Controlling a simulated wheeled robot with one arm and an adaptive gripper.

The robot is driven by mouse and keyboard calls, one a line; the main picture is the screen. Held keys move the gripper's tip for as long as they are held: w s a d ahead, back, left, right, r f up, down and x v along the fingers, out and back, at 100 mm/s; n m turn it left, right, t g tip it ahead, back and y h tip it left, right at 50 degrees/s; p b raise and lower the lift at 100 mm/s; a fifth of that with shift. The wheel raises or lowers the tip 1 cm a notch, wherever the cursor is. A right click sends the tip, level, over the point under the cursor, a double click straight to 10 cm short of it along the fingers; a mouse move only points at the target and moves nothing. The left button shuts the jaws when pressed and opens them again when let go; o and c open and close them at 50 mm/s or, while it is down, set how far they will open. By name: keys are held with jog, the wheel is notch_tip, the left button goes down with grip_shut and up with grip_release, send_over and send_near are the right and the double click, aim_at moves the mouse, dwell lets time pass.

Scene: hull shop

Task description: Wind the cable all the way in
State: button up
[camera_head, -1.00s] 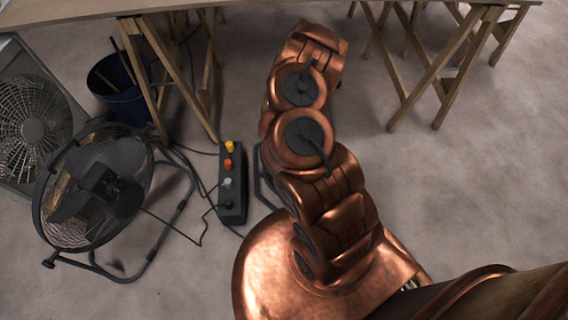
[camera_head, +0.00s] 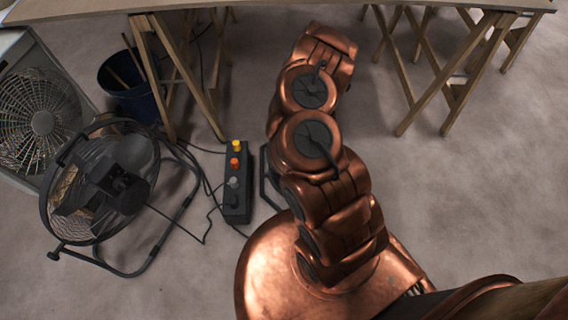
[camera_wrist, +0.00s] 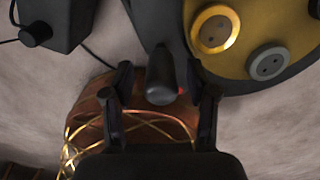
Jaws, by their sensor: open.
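The cable reel shows in the wrist view as a yellow face (camera_wrist: 250,38) with round sockets and a dark rim, at the upper right. A dark rounded handle (camera_wrist: 160,78) points toward the wrist camera. My gripper (camera_wrist: 160,92) is open, with one finger on each side of this handle; I cannot tell whether either finger touches it. In the head view my arm hides the gripper and most of the reel; a black frame edge (camera_head: 266,178) shows beside the arm. A thin dark cable (camera_head: 207,222) lies on the floor at the left.
A dark box (camera_head: 237,182) with yellow, orange and grey fittings stands left of my arm. A floor fan (camera_head: 105,185), a box fan (camera_head: 40,120) and a blue bucket (camera_head: 130,92) are further left. Trestle tables (camera_head: 290,8) cross the back. The floor at right is clear.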

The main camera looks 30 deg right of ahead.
jog(key=shift+r, duration=0.1)
notch_tip(320, 180, up, 12)
dwell(0.9)
dwell(0.5)
